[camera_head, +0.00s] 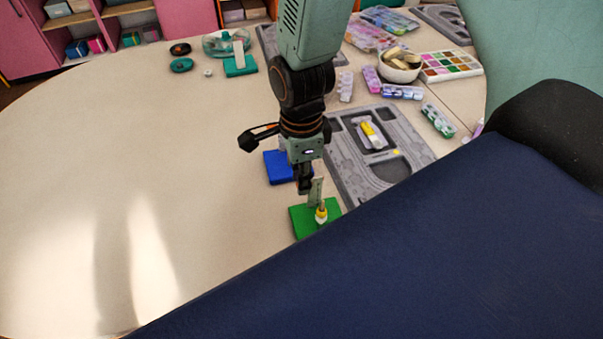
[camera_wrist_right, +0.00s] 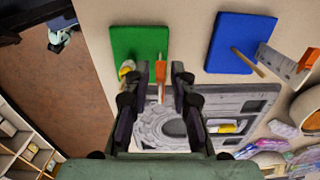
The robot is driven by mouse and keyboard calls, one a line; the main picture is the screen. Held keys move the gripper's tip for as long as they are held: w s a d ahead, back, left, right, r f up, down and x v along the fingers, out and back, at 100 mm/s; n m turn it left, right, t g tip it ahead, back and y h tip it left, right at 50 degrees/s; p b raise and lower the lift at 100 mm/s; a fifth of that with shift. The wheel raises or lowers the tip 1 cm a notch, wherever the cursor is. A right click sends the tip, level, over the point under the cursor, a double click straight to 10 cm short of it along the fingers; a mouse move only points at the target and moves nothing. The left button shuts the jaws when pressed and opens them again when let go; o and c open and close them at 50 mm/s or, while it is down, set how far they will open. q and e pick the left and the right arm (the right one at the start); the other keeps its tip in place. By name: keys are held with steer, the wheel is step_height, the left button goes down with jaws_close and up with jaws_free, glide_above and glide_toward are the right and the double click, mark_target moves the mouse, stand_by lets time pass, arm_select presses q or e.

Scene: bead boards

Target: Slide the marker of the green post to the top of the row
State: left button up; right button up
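The green board (camera_head: 300,222) lies on the table, partly hidden by a dark blue surface in the head view. A pale upright plate (camera_head: 316,192) and a yellow bead (camera_head: 321,214) stand on it. In the wrist view the green board (camera_wrist_right: 140,42) shows with the yellow bead (camera_wrist_right: 127,70) at its edge. My right gripper (camera_head: 304,188) points down over this board. In the wrist view my right gripper (camera_wrist_right: 162,74) is open, its fingers on both sides of an orange marker (camera_wrist_right: 161,78). Whether they touch it I cannot tell. My left gripper is not in view.
A blue board (camera_head: 278,168) lies close behind; the wrist view shows its post (camera_wrist_right: 248,62) and a plate with an orange marker (camera_wrist_right: 307,60). A grey tray (camera_head: 345,178) is to the right. A teal board (camera_head: 241,66) lies farther back. The left table is clear.

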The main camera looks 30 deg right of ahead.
steer(key=shift+d, duration=0.1)
jaws_close()
steer(key=shift+f+b, duration=0.55)
steer(key=shift+f, duration=0.7)
steer(key=shift+o, duration=1.9)
jaws_free()
step_height(320, 180, up, 12)
steer(key=shift+s, duration=0.15)
